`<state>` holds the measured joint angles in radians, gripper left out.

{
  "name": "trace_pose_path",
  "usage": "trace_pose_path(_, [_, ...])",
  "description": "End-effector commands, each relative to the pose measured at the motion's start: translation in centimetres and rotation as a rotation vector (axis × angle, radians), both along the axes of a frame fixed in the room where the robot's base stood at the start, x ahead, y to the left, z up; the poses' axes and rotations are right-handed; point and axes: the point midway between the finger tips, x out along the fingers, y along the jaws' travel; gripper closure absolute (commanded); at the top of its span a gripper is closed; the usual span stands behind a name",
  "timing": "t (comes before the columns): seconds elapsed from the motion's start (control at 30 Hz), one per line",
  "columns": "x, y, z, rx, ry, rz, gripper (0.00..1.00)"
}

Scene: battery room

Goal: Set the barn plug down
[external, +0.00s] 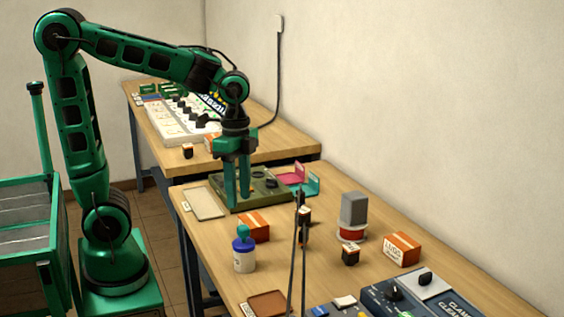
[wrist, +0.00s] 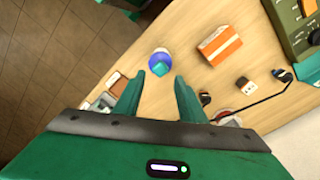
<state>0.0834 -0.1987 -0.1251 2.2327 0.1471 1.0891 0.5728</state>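My gripper (external: 238,196) points down in front of the olive-green device (external: 270,188) on the near table. In the wrist view, the two fingers of my gripper (wrist: 169,82) stand apart, with bare tabletop and nothing held between them. Several small dark plug-like pieces stand on the table: one by the thin dark leads (external: 304,215), another dark block (external: 350,255) nearer the front, and one on the far table (external: 187,150). Their labels are too small to read, so I cannot tell which is the barn plug.
A blue-and-white bottle (external: 243,252), orange boxes (external: 254,226) (external: 402,248), a grey-and-red container (external: 353,212) and a charger unit (external: 415,292) stand on the near table. A flat tray (external: 204,203) lies left of the green device. The front-left tabletop has some free room.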

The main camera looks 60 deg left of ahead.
Motion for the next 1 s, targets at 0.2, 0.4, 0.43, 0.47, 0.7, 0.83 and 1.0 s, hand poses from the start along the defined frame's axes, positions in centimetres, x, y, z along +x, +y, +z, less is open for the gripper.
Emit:
trace_pose_path(0.2, [-10.4,-1.7,-2.5,0.031,0.004,0.202,0.63])
trace_pose_path(0.4, [-15.2,-1.5,-4.4,0.053,0.001,0.325,0.63])
trace_pose_path(0.43, [-15.6,-1.5,-4.6,0.055,0.001,0.335,0.63])
trace_pose_path(0.47, [-15.8,-1.5,-4.7,0.056,0.002,0.342,0.63])
trace_pose_path(0.7, [-16.2,-1.4,-4.9,0.058,0.001,0.355,0.63])
trace_pose_path(0.83, [-16.1,-1.4,-4.9,0.057,0.002,0.355,0.63])
trace_pose_path(1.0, [-16.1,-1.4,-4.8,0.057,0.002,0.355,0.63])
